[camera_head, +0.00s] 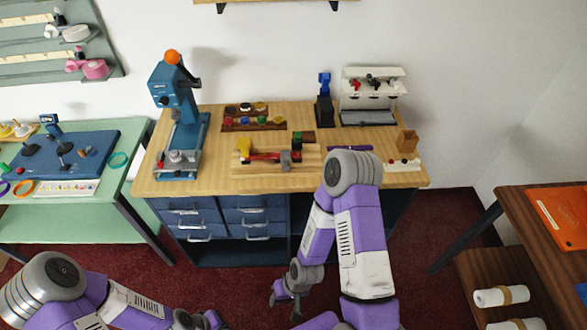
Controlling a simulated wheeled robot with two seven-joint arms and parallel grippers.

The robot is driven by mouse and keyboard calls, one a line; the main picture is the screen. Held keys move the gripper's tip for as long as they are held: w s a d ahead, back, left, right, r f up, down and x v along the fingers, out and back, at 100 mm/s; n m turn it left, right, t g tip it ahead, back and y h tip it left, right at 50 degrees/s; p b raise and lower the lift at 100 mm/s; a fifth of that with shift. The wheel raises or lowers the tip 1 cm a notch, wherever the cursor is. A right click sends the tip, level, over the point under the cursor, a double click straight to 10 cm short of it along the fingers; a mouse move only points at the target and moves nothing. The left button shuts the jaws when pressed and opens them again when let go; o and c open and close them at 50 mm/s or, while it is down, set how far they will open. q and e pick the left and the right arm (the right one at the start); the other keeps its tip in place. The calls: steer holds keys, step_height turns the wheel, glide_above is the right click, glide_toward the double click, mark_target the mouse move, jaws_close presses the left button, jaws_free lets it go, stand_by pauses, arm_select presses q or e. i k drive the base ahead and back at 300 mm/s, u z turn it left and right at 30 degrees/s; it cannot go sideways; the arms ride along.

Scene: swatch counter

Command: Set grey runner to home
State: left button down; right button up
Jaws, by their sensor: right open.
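A grey-green panel (28,45) hangs on the wall at the upper left and carries pale rails. A pale grey runner (75,33) with a round end sits at the right part of its upper rail. A pink runner (92,69) sits on the rail below. A home mark is too small to make out. My right gripper (284,302) hangs low in front of the wooden counter, open and empty, far from the panel. My left arm comes in at the bottom left; its gripper (198,321) is at the lower edge, partly cut off, and its jaws are unclear.
The wooden counter (222,180) holds a blue press (187,130), a wooden fixture with a red bar (265,157) and a white dispenser (372,85). A green table (95,221) stands left, below the panel. A brown table (520,215) stands right. Red carpet lies open between.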

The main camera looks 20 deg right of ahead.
mark_target(285, 158)
steer(key=u, duration=0.3)
steer(key=i, duration=0.9)
steer(key=z, duration=0.6)
